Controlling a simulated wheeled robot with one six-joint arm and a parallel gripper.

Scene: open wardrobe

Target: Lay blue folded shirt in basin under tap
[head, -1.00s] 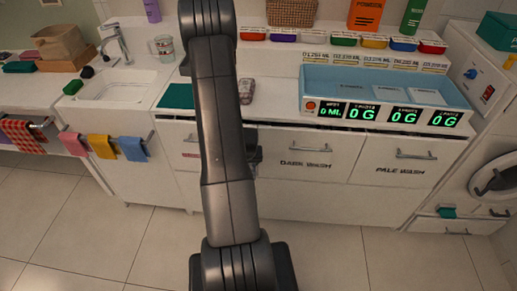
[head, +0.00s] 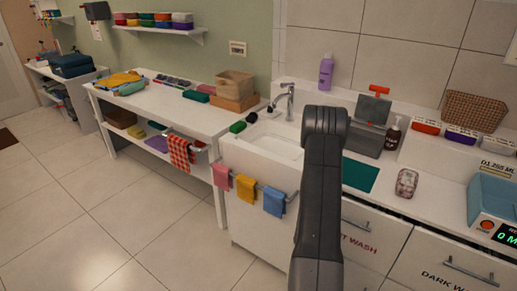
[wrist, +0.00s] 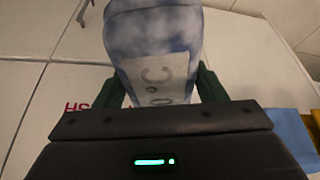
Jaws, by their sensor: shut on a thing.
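My gripper (wrist: 160,88) is shut on a mottled blue-and-white cloth bundle, which I take to be the blue folded shirt (wrist: 150,35). In the head view my arm hides the gripper and the shirt. The white basin (head: 270,147) is left of my arm in the head view, and its right end is partly hidden by the arm. The chrome tap (head: 288,98) stands at its back edge. The visible part of the basin looks empty.
A dark green item (head: 237,127) lies at the basin's left edge. Pink, yellow (head: 245,188) and blue cloths hang on a rail in front. A teal mat (head: 360,174) and a grey container (head: 372,125) are right of the arm. Open floor lies to the left.

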